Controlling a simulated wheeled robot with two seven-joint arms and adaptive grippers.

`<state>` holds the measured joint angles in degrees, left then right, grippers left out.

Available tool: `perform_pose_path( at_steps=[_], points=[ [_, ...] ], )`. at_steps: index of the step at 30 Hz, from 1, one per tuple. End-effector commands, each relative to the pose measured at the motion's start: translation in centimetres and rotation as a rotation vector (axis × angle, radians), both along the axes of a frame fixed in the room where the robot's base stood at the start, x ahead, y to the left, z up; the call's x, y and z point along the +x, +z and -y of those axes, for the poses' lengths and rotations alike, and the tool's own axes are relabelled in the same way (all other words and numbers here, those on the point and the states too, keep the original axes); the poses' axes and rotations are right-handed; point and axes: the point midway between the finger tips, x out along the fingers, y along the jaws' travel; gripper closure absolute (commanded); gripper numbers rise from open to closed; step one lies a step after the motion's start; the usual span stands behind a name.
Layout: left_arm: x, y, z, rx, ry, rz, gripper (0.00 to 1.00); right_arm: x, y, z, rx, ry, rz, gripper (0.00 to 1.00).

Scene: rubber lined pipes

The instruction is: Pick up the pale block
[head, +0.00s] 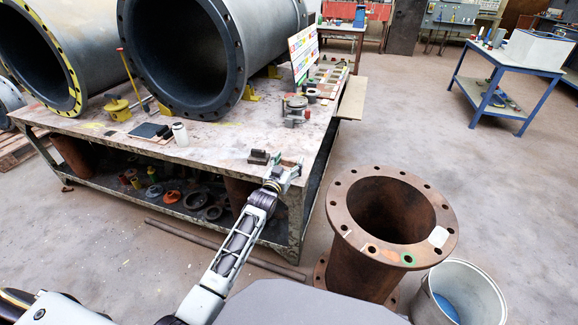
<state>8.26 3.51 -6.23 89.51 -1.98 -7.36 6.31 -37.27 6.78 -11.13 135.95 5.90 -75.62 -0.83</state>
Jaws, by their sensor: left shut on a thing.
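My left gripper (281,168) reaches up from the bottom of the head view to the front right corner of the heavy steel table (215,142). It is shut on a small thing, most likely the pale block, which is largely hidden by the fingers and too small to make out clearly. A small dark brown block (259,156) shows just left of the gripper, at the table's front edge. My right gripper is not in view.
A rusty flanged pipe (361,262) stands upright on the floor at right, beside a white bucket (487,299).

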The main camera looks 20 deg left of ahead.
Motion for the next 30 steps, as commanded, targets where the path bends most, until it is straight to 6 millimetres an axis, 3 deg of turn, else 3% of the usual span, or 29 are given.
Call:
perform_pose_path(
  at_steps=[11, 15, 20, 30],
  points=[
    [0.0, 1.8, 0.0, 0.000, 0.000, 0.004, 0.64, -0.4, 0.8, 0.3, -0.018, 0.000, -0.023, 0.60],
    [0.0, 3.5, 0.0, 0.001, 0.000, 0.005, 0.64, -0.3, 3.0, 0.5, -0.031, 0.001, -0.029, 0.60],
    [0.0, 5.8, 0.0, 0.000, 0.000, 0.005, 0.64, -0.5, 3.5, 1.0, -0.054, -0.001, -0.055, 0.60],
    [0.0, 9.7, 0.0, 0.000, 0.000, 0.004, 0.64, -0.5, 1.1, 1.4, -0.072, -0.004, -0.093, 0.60]
  ],
)
